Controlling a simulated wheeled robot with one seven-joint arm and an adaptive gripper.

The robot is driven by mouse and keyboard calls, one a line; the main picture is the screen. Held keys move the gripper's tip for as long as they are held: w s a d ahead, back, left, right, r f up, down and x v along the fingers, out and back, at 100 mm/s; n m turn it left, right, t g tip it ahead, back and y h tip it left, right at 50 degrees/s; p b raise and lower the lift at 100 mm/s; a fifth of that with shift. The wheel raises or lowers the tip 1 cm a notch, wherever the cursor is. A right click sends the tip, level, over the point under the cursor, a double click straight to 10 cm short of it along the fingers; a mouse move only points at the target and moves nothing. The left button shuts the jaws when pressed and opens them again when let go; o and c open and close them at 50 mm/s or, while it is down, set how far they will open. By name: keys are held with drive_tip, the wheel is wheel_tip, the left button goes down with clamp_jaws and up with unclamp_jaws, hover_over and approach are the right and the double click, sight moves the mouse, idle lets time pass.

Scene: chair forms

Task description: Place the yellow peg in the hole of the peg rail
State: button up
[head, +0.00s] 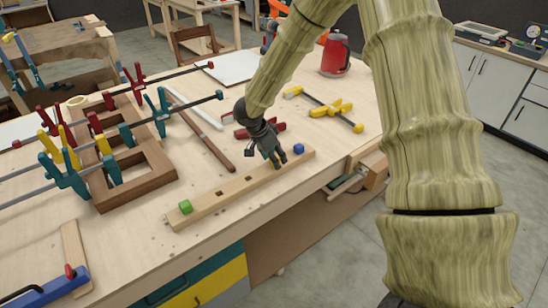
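The peg rail (236,188) is a long pale wooden bar lying on the workbench, running from lower left to upper right. A green peg (185,207) is at its left end and a blue peg (298,149) near its right end. Dark holes show along the bar between them. My gripper (279,161) points down at the right part of the rail, just left of the blue peg. The gripper is dark and small here, and whether its fingers are open or hold anything is unclear. I cannot make out the yellow peg; the gripper may hide it.
The workbench (215,239) has clear room in front of the rail. Behind it lie a brown wooden strip (203,138) and a yellow-jawed clamp (330,108). A clamped wooden frame (140,190) is at left.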

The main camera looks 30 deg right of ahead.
drive_tip(key=b+v, duration=0.1)
drive_tip(key=v, duration=1)
drive_tip(key=shift+r, duration=0.3)
